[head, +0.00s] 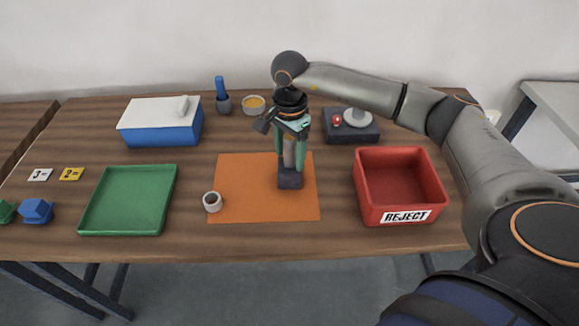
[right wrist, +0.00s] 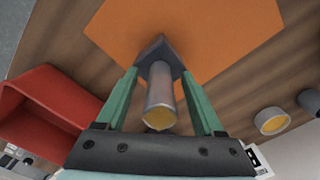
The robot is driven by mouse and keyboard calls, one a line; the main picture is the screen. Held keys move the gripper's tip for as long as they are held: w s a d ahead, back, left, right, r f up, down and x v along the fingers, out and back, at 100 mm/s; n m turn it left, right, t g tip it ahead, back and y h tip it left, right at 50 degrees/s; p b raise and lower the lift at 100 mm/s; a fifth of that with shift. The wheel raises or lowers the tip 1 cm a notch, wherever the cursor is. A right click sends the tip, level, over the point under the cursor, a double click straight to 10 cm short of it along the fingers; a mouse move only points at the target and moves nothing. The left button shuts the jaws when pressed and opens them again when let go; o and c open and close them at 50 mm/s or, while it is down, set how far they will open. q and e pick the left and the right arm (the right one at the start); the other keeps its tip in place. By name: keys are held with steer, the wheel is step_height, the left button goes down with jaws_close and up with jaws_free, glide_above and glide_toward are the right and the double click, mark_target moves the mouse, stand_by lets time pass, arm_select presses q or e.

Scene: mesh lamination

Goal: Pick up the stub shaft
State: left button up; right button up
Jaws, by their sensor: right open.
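The stub shaft (head: 289,154) is a grey metal cylinder standing upright in a dark block-like holder (head: 290,180) on the orange mat (head: 240,180). My right gripper (head: 290,160) comes down over it from above, with a green finger on each side. In the right wrist view the shaft (right wrist: 160,95) lies between the two open green fingers (right wrist: 160,105), with a gap on both sides. Its near end looks yellowish. The dark holder (right wrist: 158,52) shows beyond it. My left gripper is not in view.
A small grey ring (head: 212,202) stands on the mat's left edge. A red REJECT bin (head: 400,196) is to the right, a green tray (head: 85,218) to the left. Behind are a blue-white box (head: 160,132), a yellow-filled bowl (head: 253,104) and a dark device (head: 350,133).

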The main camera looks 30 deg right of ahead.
jaws_close()
stand_by(0.4)
steer(key=shift+r, duration=0.15)
stand_by(0.8)
